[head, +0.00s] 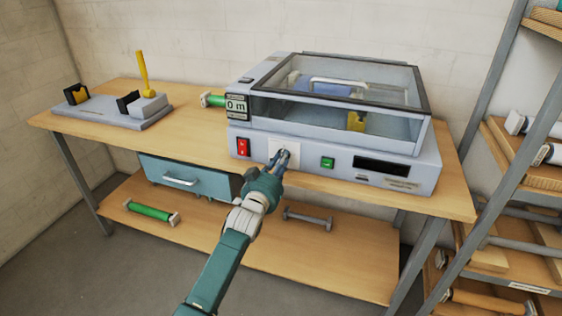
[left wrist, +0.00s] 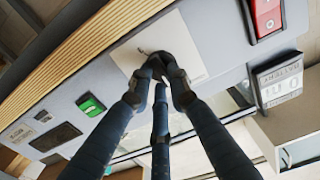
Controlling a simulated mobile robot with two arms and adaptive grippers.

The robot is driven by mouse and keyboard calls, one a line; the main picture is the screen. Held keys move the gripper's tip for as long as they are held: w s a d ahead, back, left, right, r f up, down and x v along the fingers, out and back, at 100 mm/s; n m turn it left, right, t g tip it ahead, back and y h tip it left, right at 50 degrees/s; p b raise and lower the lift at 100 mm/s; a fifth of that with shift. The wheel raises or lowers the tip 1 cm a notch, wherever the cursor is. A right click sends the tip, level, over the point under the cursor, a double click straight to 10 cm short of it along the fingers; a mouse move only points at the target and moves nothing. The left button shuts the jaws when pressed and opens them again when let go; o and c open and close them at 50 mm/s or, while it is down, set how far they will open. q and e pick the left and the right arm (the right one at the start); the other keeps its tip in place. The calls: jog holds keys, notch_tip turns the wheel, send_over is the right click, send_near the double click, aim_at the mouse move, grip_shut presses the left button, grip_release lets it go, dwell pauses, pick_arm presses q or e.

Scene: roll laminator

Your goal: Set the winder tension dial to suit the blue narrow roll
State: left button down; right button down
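The laminator (head: 400,170) stands on the bench with a white square plate (head: 293,151) on its front; the plate also shows in the left wrist view (left wrist: 197,38). My left gripper (head: 283,156) is at this plate, its fingertips drawn together around the dark winder tension dial (left wrist: 165,55). The fingers cover most of the dial, and its setting cannot be read. A small mark shows on the plate beside the fingertips. A blue roll (head: 325,86) shows under the clear cover. My right gripper is not in view.
A red switch (head: 242,147) and a green button (head: 327,162) flank the plate. A counter (head: 237,106) reads 0 m. A green roll (head: 150,212) lies on the lower shelf. A stand with a yellow lever (head: 143,72) is at left, a rack (head: 540,180) at right.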

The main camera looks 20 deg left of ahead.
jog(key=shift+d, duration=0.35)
pick_arm(q)
jog(key=shift+m, duration=0.3)
jog(key=shift+a+f+m+p, duration=0.1)
jog(key=shift+f+m+p, duration=0.1)
jog(key=shift+m, duration=5)
jog(key=shift+a+f+m+p, duration=0.15)
jog(key=shift+m+p, duration=0.05)
jog(key=shift+m, duration=5)
jog(key=shift+a+f+m+p, duration=0.1)
jog(key=shift+f+m+p, duration=0.1)
jog(key=shift+m, duration=5)
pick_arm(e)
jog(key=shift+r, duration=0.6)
